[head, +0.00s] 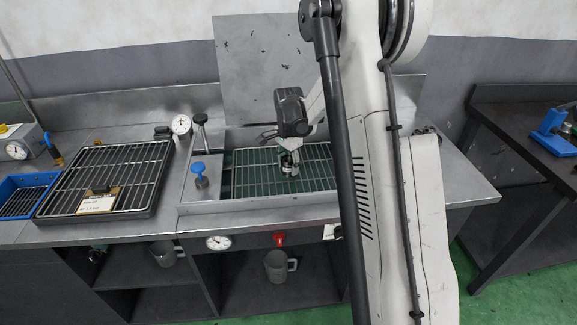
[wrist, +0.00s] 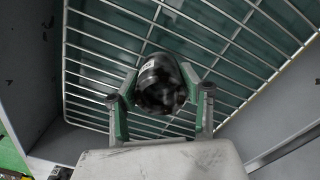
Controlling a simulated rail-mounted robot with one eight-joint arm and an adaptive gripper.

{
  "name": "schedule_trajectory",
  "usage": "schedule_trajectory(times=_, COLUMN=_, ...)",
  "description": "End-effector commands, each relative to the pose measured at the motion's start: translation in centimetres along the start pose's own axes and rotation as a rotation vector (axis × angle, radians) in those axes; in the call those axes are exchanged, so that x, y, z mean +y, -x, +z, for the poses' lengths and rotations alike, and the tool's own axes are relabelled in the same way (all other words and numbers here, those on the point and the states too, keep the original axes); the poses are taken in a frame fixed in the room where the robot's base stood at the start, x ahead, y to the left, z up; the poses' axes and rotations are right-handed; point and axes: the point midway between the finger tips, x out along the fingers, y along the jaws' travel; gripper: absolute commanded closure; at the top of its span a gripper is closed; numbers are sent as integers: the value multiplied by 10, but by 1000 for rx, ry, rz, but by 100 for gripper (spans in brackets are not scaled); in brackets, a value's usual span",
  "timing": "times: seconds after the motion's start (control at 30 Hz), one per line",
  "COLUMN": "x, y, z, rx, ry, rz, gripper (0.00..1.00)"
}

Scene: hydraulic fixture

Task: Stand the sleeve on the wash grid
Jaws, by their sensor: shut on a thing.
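The sleeve (wrist: 158,84) is a short dark metal cylinder with a small pale label on its side. My gripper (head: 288,171) is shut on it, with one finger on either side. In the wrist view the gripper (wrist: 163,98) shows the sleeve's round end towards the camera. The wash grid (head: 254,181) is the wire rack in the sunken basin, and it also fills the wrist view (wrist: 104,46) behind the sleeve. The sleeve is over the right-middle part of the grid. I cannot tell whether its far end touches the wires.
The basin's raised rim (head: 255,206) surrounds the grid. A blue-knobbed valve (head: 199,172) stands just left of it. A black-framed rack (head: 135,165) with a label card lies further left, beside a blue crate (head: 47,182). The grid's left part is bare. My arm hides its right end.

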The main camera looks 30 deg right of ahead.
Motion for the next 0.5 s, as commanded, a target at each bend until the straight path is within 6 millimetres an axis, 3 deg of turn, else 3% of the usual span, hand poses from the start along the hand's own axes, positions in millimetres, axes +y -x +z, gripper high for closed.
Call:
schedule_trajectory(times=0.4, x=0, y=-7, z=0, rx=0, ry=0, rz=0, gripper=100)
schedule_trajectory(times=0.43, x=0, y=-8, z=0, rx=0, ry=0, rz=0, gripper=58)
schedule_trajectory(times=0.5, x=0, y=-7, z=0, rx=0, ry=0, rz=0, gripper=49)
